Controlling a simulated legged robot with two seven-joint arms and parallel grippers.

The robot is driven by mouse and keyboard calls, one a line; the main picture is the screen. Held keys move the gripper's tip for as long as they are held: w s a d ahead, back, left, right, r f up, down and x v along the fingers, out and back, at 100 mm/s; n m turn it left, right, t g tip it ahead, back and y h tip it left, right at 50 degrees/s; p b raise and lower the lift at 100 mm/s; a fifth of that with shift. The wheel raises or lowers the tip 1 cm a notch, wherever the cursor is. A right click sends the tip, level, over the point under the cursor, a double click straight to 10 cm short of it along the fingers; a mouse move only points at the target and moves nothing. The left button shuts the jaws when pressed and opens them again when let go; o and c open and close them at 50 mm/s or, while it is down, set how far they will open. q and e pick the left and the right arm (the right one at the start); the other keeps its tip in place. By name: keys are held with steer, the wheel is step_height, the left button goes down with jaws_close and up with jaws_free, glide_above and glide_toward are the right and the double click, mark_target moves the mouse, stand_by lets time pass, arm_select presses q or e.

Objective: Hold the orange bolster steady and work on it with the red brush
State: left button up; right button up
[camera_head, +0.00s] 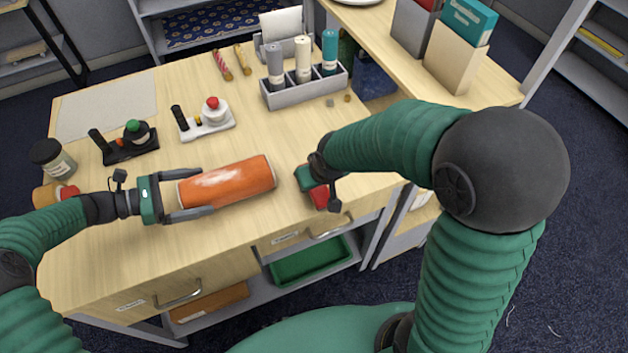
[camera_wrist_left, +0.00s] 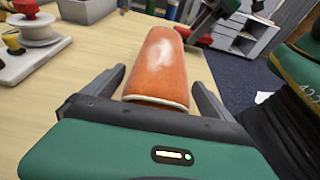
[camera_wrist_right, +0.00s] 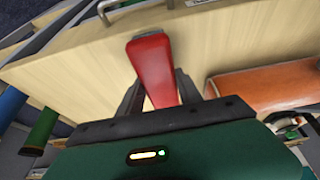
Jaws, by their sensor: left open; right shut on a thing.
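The orange bolster (camera_head: 228,182) lies on its side on the table, with a whitish patch on its upper surface. My left gripper (camera_head: 208,193) is open, with its fingers on either side of the bolster's left end. In the left wrist view the bolster (camera_wrist_left: 157,65) sits between the spread fingers (camera_wrist_left: 160,95). The red brush (camera_head: 322,195) is at the table's front edge, partly hidden by my right gripper (camera_head: 320,188). In the right wrist view the red brush (camera_wrist_right: 152,68) is held between the fingers (camera_wrist_right: 157,90); its bristles are not clear. The brush is right of the bolster, apart from it.
A grey caddy (camera_head: 305,88) with several bottles stands at the back. A white stand (camera_head: 206,122) and a black stand (camera_head: 128,148) are behind the bolster. A dark-lidded jar (camera_head: 53,160) is at the left edge.

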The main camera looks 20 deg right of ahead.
mark_target(223, 187)
arm_select(q)
steer(key=x, duration=0.6)
steer(key=shift+w+d+f, duration=0.1)
steer(key=shift+d+f, duration=0.05)
steer(key=shift+d, duration=0.2)
steer(key=c, duration=0.9)
